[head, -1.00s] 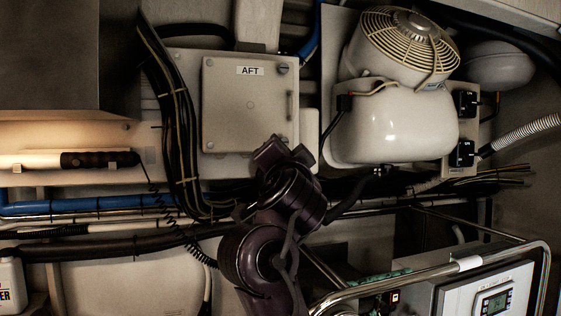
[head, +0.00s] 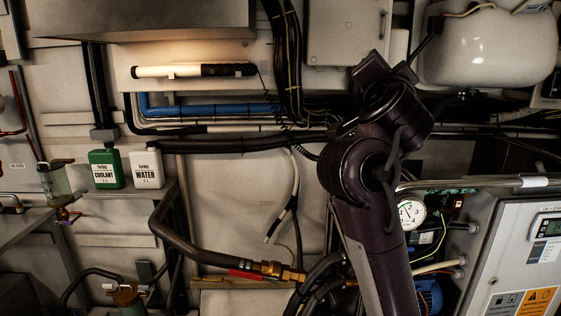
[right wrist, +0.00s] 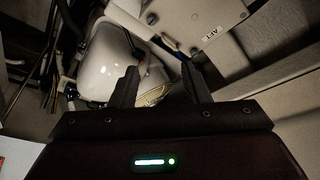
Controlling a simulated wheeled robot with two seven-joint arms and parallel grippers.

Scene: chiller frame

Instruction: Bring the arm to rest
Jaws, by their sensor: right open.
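My right arm (head: 375,190) rises from the bottom of the head view, right of the middle, with its dark wrist end raised in front of the wall panel. Its fingers cannot be made out there. In the right wrist view my right gripper (right wrist: 160,85) is open, its two dark fingers apart with nothing held between them. Beyond the fingers are the white rounded tank (right wrist: 112,65) and the panel box marked AFT (right wrist: 195,25). I cannot tell the exact gap to them. My left gripper is in neither view.
The white tank (head: 485,50) is at upper right, the grey control cabinet (head: 515,250) with a metal rail at lower right. Green coolant (head: 105,167) and white water (head: 146,168) bottles stand at left. A hose with a brass fitting (head: 275,268) runs left of my arm.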

